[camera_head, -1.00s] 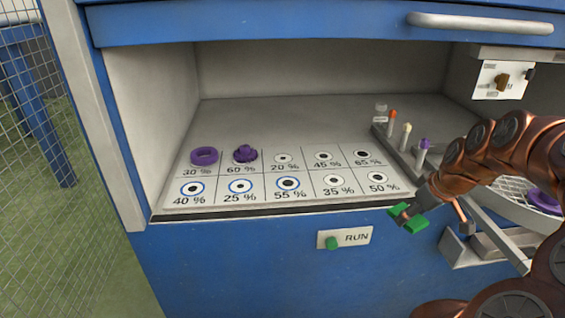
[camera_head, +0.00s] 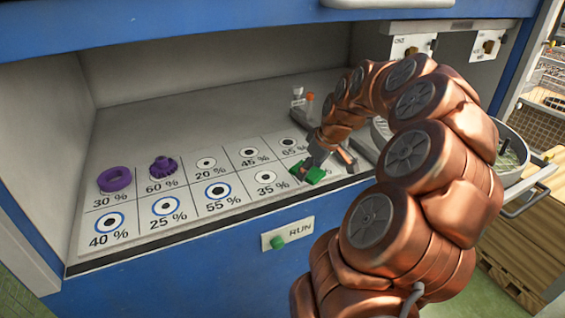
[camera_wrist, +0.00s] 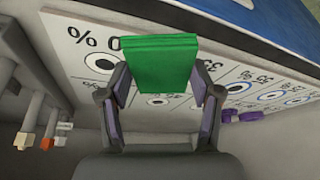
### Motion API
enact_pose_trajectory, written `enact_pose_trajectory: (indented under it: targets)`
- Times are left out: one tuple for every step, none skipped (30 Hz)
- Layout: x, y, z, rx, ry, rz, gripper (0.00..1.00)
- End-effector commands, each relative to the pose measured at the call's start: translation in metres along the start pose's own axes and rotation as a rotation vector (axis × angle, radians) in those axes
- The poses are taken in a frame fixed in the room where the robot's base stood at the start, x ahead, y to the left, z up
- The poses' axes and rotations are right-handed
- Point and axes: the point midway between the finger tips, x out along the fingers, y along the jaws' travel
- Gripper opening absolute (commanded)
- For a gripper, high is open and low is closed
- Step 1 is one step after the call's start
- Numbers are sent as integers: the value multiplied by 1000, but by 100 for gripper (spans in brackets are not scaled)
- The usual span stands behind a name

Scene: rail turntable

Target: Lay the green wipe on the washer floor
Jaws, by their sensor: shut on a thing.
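The green wipe (camera_head: 309,173) is a small flat green pad at the end of my arm, over the right end of the percent chart. In the wrist view the green wipe (camera_wrist: 160,62) fills the space between my fingertips. My gripper (camera_wrist: 160,88) is shut on it, one finger on each side. In the head view my gripper (camera_head: 312,165) is small and partly hidden by its own wrist. The washer floor (camera_head: 220,115) is the grey surface inside the blue cabinet. I cannot tell how high the wipe is above the chart.
A white percent chart (camera_head: 235,191) lies along the floor's front, with a purple ring (camera_head: 114,179) and a purple gear (camera_head: 163,167) on it. Several upright tools stand behind my gripper. A round basin (camera_head: 510,155) is at the right. The back left floor is clear.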

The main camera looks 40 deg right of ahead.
Motion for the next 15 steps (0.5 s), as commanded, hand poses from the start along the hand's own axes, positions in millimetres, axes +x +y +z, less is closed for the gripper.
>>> enact_pose_trajectory:
  targets:
    - [4,2,-9,-1,-2,-1,36]
    - [6,3,-14,-2,-2,0,36]
    - [10,4,-22,-3,-1,-1,36]
    - [12,4,-26,-2,-1,-2,36]
    - [15,5,-31,-3,-2,-2,36]
    - [20,6,-37,-4,-4,-4,36]
    - [22,6,-42,-5,-5,-3,36]
    - [25,8,-47,-4,-4,-3,36]
    - [27,9,-53,-4,-2,-2,36]
    - [29,10,-58,-4,-1,-1,36]
    - [31,11,-62,-4,-1,0,36]
    - [34,12,-67,-5,-1,-1,36]
    - [36,12,-69,-5,-2,-2,36]
    - [37,12,-72,-4,-2,-3,36]
    - [39,13,-74,-4,-2,-3,36]
